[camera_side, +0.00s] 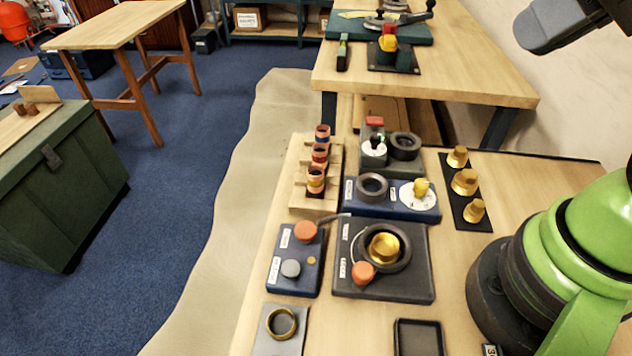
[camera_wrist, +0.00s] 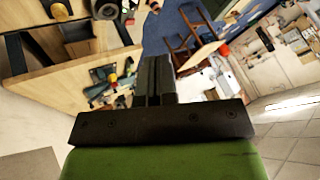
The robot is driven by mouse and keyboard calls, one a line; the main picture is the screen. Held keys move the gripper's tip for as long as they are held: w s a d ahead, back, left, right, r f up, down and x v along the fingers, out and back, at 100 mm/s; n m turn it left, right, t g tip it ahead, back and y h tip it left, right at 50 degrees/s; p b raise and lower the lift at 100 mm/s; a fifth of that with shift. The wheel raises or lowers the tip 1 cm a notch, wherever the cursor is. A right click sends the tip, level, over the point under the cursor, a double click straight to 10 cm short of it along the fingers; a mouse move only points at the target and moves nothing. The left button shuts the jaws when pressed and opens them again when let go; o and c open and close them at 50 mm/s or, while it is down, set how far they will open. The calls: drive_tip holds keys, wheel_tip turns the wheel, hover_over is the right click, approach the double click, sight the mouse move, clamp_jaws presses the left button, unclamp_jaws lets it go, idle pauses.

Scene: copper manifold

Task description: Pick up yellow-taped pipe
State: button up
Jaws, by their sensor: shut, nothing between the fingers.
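Several short copper pipes stand upright in a row in a wooden rack (camera_side: 327,200) in the side view. The nearest pipe (camera_side: 316,180) shows a yellowish band and looks like the yellow-taped pipe, though the band is small. Behind it stand a pipe with a reddish band (camera_side: 320,154) and one with a dark blue band (camera_side: 322,133). My gripper (camera_wrist: 155,62) shows in the wrist view with its black fingers together and nothing between them. It is tilted toward the room, away from the rack. The rack cannot be made out in the wrist view.
Right of the rack stand a blue fixture (camera_side: 395,205) and a black fixture with a brass fitting (camera_side: 420,285). A small blue button box (camera_side: 290,275) is in front. Brass fittings stand on a black mat (camera_side: 475,222). An empty dark tray (camera_side: 420,340) lies at the front edge.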

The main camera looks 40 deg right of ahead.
drive_tip(key=o, duration=1.1)
drive_tip(key=shift+c, duration=0.2)
drive_tip(key=n+g+h, duration=0.2)
drive_tip(key=n+g, duration=0.1)
drive_tip(key=g, duration=0.4)
hover_over(315, 170)
drive_tip(key=d, duration=0.1)
wheel_tip(315, 170, down, 16)
drive_tip(key=f, duration=0.6)
drive_tip(key=shift+s+a+f, duration=0.1)
drive_tip(key=shift+a+f, duration=0.35)
drive_tip(key=shift+f, duration=2.7)
